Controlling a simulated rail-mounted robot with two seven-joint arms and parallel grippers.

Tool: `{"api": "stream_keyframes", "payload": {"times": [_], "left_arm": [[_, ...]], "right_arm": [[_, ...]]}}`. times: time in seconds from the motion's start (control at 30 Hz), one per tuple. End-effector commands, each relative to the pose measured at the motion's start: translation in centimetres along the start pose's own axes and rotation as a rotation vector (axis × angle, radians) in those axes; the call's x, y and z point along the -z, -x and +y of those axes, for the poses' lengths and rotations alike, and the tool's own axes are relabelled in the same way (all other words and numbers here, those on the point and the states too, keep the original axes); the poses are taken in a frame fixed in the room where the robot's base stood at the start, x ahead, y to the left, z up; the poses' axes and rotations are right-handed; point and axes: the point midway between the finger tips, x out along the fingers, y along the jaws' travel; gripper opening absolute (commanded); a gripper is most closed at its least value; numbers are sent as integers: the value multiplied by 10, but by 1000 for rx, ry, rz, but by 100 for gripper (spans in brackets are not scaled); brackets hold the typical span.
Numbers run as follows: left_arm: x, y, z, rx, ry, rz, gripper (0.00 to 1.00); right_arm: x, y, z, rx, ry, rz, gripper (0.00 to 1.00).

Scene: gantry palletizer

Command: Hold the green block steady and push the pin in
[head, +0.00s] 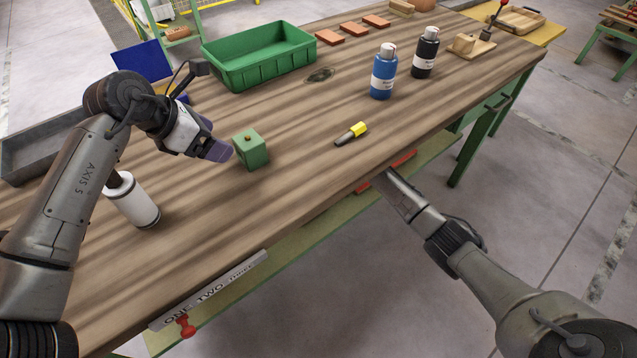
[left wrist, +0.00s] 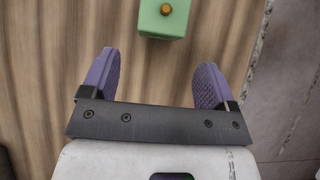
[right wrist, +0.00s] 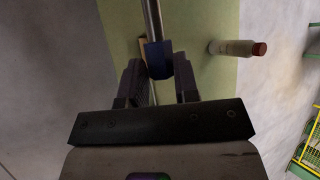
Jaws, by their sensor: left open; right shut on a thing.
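The green block (head: 251,153) stands on the wooden table, with a brass-coloured pin (head: 247,138) showing at its top. Both show at the top edge of the left wrist view, the block (left wrist: 158,27) cut off by the frame and the pin (left wrist: 166,9) on its face. My left gripper (head: 218,148) is open and empty just left of the block, its purple fingers apart from it. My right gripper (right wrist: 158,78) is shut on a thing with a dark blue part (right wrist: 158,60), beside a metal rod. Its fingertips are hard to make out in the head view, low by the table's front edge.
A yellow and black tool (head: 351,134) lies right of the block. Blue (head: 383,75) and black (head: 425,55) bottles and a green bin (head: 258,66) stand farther back. A white cylinder (head: 133,202) is near my left arm. A bottle (right wrist: 232,47) shows in the right wrist view.

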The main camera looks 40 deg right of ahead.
Motion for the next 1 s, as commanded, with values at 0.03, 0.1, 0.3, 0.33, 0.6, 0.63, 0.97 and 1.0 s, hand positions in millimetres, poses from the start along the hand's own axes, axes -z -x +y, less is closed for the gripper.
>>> {"api": "stream_keyframes", "payload": {"times": [0.03, 0.1, 0.3, 0.33, 0.6, 0.63, 0.97, 1.0], "left_arm": [[2, -9, 0, 1, 0, 0, 81], [2, -18, -1, 2, 0, 0, 81], [2, -45, 0, 1, 0, 0, 81], [2, -49, 0, 1, 0, 1, 81], [0, -74, -1, 1, -1, 1, 81], [0, -76, 0, 1, 0, 1, 81], [0, -88, 0, 0, -1, 0, 81], [0, -89, 0, 0, -1, 0, 81]], "right_arm": [[3, -4, 3, 0, 0, 0, 5], [5, -8, 5, 0, 0, 0, 5], [11, -18, 11, 1, 0, 0, 5], [11, -19, 12, 1, 0, 0, 5], [8, -14, 8, 1, 0, 0, 5], [8, -13, 8, 1, 0, 0, 5], [8, -13, 8, 1, 0, 0, 5], [8, -13, 8, 1, 0, 0, 5]]}}
